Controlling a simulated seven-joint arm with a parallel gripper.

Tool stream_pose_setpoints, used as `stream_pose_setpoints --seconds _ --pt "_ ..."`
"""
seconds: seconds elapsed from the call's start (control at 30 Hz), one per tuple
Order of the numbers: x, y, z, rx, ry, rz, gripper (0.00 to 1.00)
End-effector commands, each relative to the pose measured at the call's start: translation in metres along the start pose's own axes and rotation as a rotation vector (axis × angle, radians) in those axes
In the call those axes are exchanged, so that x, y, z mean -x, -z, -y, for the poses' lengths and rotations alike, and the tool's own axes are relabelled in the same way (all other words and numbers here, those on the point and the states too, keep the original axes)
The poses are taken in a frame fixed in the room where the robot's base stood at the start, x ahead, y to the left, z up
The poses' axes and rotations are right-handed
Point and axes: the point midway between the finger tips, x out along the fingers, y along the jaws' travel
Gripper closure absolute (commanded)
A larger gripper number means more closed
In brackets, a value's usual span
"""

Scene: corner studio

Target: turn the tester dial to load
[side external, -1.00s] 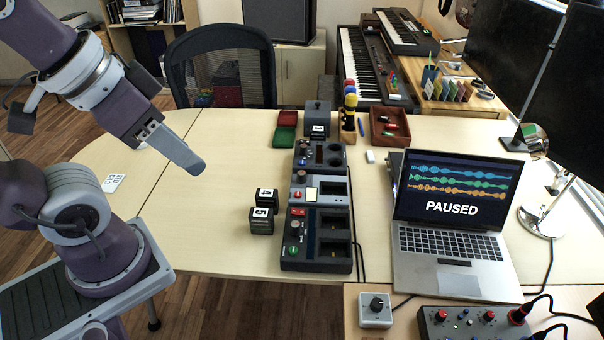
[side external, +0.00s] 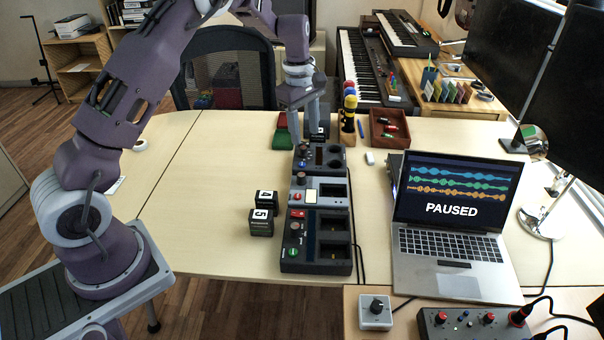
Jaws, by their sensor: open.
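Three dark units stand in a row on the table. The far unit (side external: 334,167) has a small dial (side external: 303,150) at its left and round sockets at its right. The middle unit (side external: 333,206) has a brownish knob (side external: 301,177) and a small pale screen. The near unit (side external: 316,266) has a knob (side external: 296,226) and a green button. I cannot read which one is the tester, nor any dial's setting. My gripper (side external: 306,137) points down, open, with its fingers at the far unit's dial. Contact with the dial cannot be told.
Two black numbered blocks (side external: 262,222) stand left of the units. A laptop (side external: 450,250) stands at the right.

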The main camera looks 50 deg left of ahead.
Motion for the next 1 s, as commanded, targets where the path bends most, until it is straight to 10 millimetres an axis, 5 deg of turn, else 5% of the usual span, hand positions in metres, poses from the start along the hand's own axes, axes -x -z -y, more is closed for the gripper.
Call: stream_pose_setpoints --seconds 0.03,0.13,0.5,0.7,0.93,1.0 --pt "-0.035 0.013 -0.006 0.074 0.035 -0.017 0.53" --pt "-0.079 0.028 -0.013 0.186 0.068 -0.042 0.53" --pt "-0.149 0.037 -0.009 0.242 0.087 -0.055 0.53" --pt "-0.171 0.037 -0.007 0.241 0.085 -0.055 0.53" --pt "-0.172 0.037 -0.007 0.239 0.084 -0.055 0.53" --pt "-0.172 0.037 -0.007 0.239 0.084 -0.055 0.65"
